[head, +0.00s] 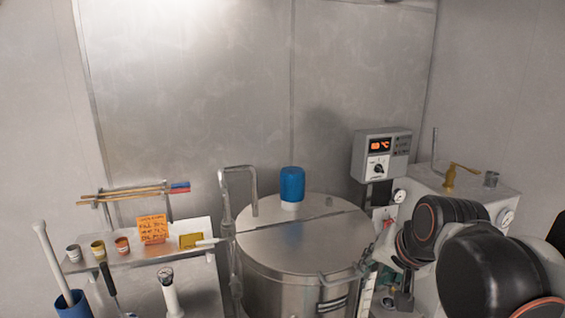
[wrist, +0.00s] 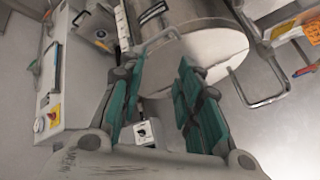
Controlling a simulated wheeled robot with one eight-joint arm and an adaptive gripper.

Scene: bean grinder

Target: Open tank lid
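The steel tank (head: 290,285) stands low in the middle of the head view. Its round lid (head: 300,245) lies flat and closed, with a straight seam across it and a blue cap (head: 292,185) behind the seam. A bent handle (head: 345,274) sits at the lid's front right edge. In the wrist view the tank (wrist: 210,45) is at the top centre, cut off by the frame. My gripper (wrist: 163,62) has teal fingers spread apart with nothing between them, pointing toward the tank.
A bent pipe (head: 225,195) rises left of the tank. A shelf (head: 120,260) with small cups and orange notes is at the left. A control box (head: 381,155) and a grey machine (head: 470,190) with gauges stand at the right. The wall above the tank is clear.

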